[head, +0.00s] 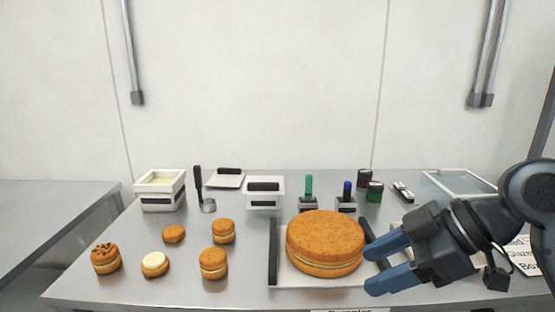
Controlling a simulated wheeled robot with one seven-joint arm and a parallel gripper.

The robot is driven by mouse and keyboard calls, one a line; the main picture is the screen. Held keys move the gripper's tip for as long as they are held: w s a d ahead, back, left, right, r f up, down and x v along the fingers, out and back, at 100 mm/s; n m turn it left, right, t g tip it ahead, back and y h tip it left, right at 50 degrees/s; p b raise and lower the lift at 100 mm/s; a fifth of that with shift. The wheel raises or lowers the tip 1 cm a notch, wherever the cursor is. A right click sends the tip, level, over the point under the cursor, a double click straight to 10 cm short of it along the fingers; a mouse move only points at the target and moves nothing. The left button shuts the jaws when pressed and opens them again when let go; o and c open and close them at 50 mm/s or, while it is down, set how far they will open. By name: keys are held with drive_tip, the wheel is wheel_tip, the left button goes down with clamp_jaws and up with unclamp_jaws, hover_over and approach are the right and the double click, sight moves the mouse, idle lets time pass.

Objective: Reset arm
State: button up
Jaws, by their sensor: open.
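My gripper (378,266) reaches in from the right on my dark grey arm. Its two blue fingers are apart and point left, with nothing seen between them. They are at the right edge of a large orange-brown filled round (325,238); I cannot tell whether they touch it. The round has a pale filling line and lies on a white tray (288,279) with dark side handles. The gripper and arm hide the tray's right part.
Several small filled rounds, one cream-topped (155,261), stand on the steel table (110,292) at left. Behind are a white tub (160,190), a ladle (207,205), a white container (264,192), a green-handled tool (308,190) and a blue-handled tool (347,192). A glass-topped tray (459,182) is at back right.

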drive_tip(key=a+f+m+t+y, duration=0.1)
drive_tip(key=a+m+t+y, duration=0.25)
drive_tip(key=a, duration=0.25)
drive_tip(key=s+f+m+t+h, duration=0.6)
drive_tip(key=s+f+m+t, duration=0.15)
drive_tip(key=f+m, duration=0.4)
drive_tip(key=s+d+h, duration=0.2)
drive_tip(key=s+d, duration=0.2)
drive_tip(key=s, duration=0.5)
drive_tip(key=s+d+h, duration=0.2)
drive_tip(key=s+d, duration=0.2)
drive_tip(key=s, duration=0.6)
drive_tip(key=s+d+h, duration=0.2)
drive_tip(key=s+d, duration=0.2)
drive_tip(key=s, duration=0.5)
drive_tip(key=shift+s+m+t, duration=0.3)
drive_tip(key=shift+s+m, duration=0.1)
drive_tip(key=shift+d, duration=0.1)
